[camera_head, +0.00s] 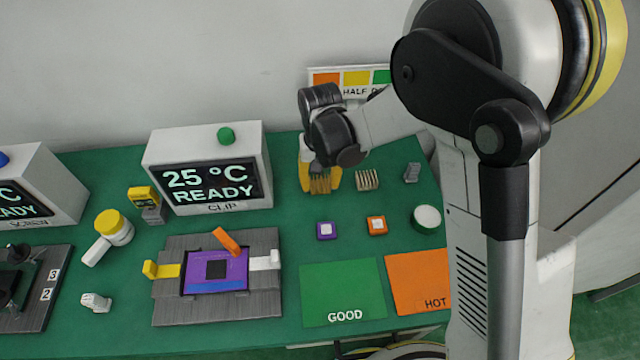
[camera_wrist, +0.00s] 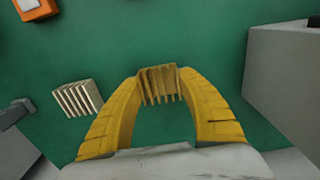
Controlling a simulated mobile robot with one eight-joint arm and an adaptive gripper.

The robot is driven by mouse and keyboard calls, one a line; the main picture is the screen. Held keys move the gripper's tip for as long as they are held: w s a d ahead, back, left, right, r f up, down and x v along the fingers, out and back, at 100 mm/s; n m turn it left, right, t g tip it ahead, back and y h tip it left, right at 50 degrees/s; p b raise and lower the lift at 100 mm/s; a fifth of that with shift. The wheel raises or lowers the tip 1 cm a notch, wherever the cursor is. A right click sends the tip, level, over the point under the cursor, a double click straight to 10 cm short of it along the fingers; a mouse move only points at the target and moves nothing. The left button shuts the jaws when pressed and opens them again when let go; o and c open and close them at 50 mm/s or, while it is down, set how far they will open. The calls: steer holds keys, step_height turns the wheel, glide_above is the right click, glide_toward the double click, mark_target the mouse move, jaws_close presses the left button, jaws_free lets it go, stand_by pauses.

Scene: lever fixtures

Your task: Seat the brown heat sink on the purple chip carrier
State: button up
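The brown heat sink (camera_head: 320,186) is finned and sits between the yellow fingertips of my gripper (camera_head: 319,178) at the back of the green table. In the wrist view the brown heat sink (camera_wrist: 158,84) fills the gap between the fingertips (camera_wrist: 158,82), which appear to touch both its sides. Whether it is clear of the table I cannot tell. The purple chip carrier (camera_head: 202,284), a flat plate with a dark square chip (camera_head: 216,269), lies in the grey ribbed fixture (camera_head: 180,312). An orange lever (camera_head: 227,241) stands tilted up at its back edge.
A cream heat sink (camera_head: 367,180) stands beside my gripper. Small purple (camera_head: 326,231) and orange (camera_head: 376,225) square pieces lie nearer the front. The CLIP display box (camera_head: 207,168) reads 25 °C READY behind the fixture. Green GOOD (camera_head: 342,290) and orange HOT (camera_head: 418,280) mats are clear.

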steer(key=c, duration=0.4)
steer(key=shift+c, duration=0.2)
steer(key=shift+r, duration=0.15)
